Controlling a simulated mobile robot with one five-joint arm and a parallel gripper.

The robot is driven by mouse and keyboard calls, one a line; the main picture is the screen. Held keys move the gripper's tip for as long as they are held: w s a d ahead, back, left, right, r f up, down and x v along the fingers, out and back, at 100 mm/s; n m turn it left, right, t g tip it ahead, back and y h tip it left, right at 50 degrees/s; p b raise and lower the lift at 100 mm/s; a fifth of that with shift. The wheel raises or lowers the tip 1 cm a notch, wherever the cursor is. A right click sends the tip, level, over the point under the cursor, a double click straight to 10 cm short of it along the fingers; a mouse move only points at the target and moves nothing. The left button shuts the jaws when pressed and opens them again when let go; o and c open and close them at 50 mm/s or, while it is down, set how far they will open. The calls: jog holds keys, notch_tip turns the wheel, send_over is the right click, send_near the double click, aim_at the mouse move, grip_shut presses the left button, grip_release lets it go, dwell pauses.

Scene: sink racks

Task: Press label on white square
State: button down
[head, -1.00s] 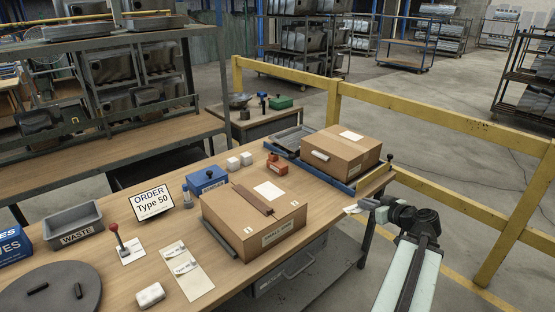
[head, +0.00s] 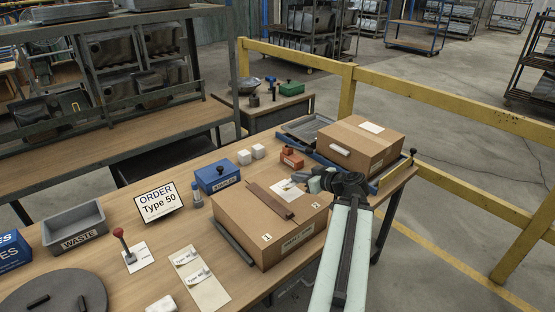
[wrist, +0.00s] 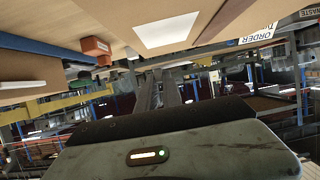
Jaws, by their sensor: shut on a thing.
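The white square (head: 286,190) lies on top of the near cardboard box (head: 245,222), right of a brown strip (head: 270,200). The white square also shows bare in the wrist view (wrist: 180,32). My gripper (head: 304,179) is above the right part of this box, at the square's right edge in the head view. It is shut on a small white label (head: 298,178), which partly overlaps the square in the picture. I cannot tell whether the label touches it. The label is not clear in the wrist view.
A second cardboard box (head: 360,147) stands in a blue tray behind. An orange-red block (head: 291,158), a blue box (head: 217,178) and an order sign (head: 159,201) stand nearby. A card with printed labels (head: 198,278) lies in front. A yellow rail (head: 440,105) runs along the right.

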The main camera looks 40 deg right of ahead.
aim_at(296, 189)
jog(key=shift+s+d+r, duration=0.15)
jog(key=shift+s+d, duration=0.1)
jog(key=shift+s, duration=0.2)
notch_tip(296, 189, up, 4)
jog(key=w+r+p, duration=0.1)
jog(key=w+p, duration=0.2)
jog(key=p, duration=0.2)
jog(key=shift+h, duration=0.3)
jog(key=f+b, duration=0.9)
jog(key=shift+d+f, duration=0.1)
jog(key=shift+d, duration=0.15)
jog(key=shift+f+b, duration=0.55)
jog(key=shift+b, duration=0.05)
jog(key=c, duration=1.4)
grip_release()
jog(key=shift+c, duration=0.2)
